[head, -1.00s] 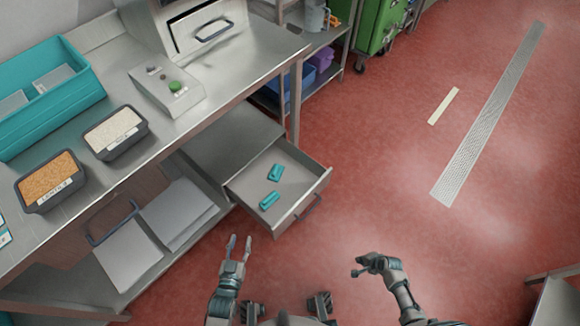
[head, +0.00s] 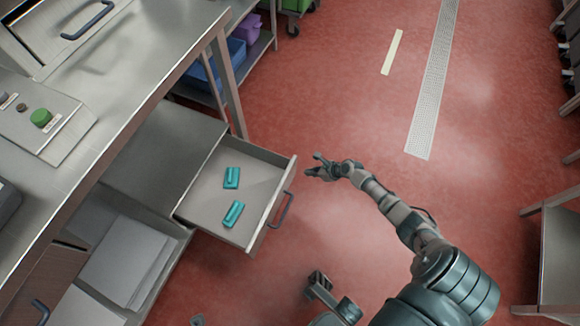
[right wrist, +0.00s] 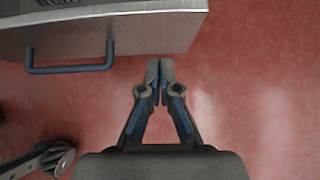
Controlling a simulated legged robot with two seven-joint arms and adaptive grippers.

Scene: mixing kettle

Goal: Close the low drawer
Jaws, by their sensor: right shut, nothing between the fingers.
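The low drawer (head: 262,180) under the steel counter is pulled out, with two teal objects (head: 232,178) (head: 233,213) lying in it. Its dark handle (head: 281,210) is on the front panel. In the right wrist view the drawer front (right wrist: 110,38) and handle (right wrist: 70,68) are at the upper left. My right gripper (head: 316,166) is shut and empty, beside the drawer's far front corner, apart from the handle. In the right wrist view its fingertips (right wrist: 160,66) are together, right of the handle and just below the panel's lower edge.
The counter (head: 130,85) stands above the drawer, with a control box with a green button (head: 40,118) on it. White sheets or boards (head: 125,262) lie on the lower shelf. Red floor right of the drawer is open. A steel table (head: 560,250) stands at the right edge.

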